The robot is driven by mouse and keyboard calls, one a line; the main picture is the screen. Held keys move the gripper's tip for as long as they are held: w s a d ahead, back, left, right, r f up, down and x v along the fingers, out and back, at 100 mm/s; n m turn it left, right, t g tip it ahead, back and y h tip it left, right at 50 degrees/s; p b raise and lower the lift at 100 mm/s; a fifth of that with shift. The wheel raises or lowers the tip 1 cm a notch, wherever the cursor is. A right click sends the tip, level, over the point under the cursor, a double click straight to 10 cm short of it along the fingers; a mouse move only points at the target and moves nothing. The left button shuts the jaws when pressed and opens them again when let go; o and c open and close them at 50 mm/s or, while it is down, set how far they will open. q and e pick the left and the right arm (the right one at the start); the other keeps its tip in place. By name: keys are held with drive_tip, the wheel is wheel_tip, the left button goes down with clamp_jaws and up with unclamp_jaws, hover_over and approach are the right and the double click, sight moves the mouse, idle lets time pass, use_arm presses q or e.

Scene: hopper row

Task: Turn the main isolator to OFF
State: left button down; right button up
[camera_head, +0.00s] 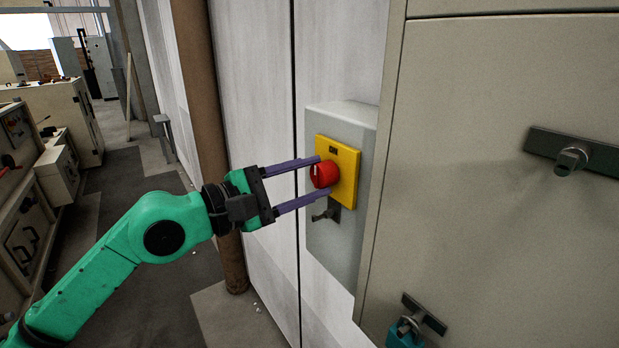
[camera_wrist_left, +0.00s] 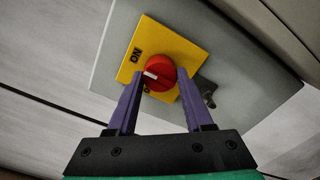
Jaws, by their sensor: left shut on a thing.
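The main isolator is a round red knob (camera_head: 324,174) on a yellow plate (camera_head: 346,185), fixed to a grey box on the wall. The plate carries a dark label, read as ON in the left wrist view. In that view the red knob (camera_wrist_left: 154,72) shows a white mark on its left side. My left gripper (camera_head: 324,176) has its two purple fingers on either side of the knob, one above and one below, and is shut on it. The fingers partly cover the plate. My right gripper is not in view.
The grey isolator box (camera_head: 325,243) has a dark latch (camera_head: 327,213) just below the plate. A large beige cabinet (camera_head: 490,110) stands close on the right, with a dark handle (camera_head: 571,160) and a blue padlock (camera_head: 404,334). A brown pipe (camera_head: 208,80) runs down behind my left arm.

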use_arm(q)
drive_tip(key=shift+n, duration=0.4)
drive_tip(key=n+b, duration=0.1)
drive_tip(key=n, duration=0.2)
drive_tip(key=shift+f+n, duration=0.1)
drive_tip(key=shift+n, duration=0.3)
drive_tip(key=n+b, duration=0.1)
drive_tip(key=n, duration=0.8)
drive_tip(key=shift+s, duration=0.1)
drive_tip(key=n+p, duration=0.1)
drive_tip(key=n, duration=0.3)
drive_tip(key=shift+d, duration=0.1)
drive_tip(key=shift+n+p, duration=0.3)
drive_tip(key=shift+c, duration=1.4)
unclamp_jaws()
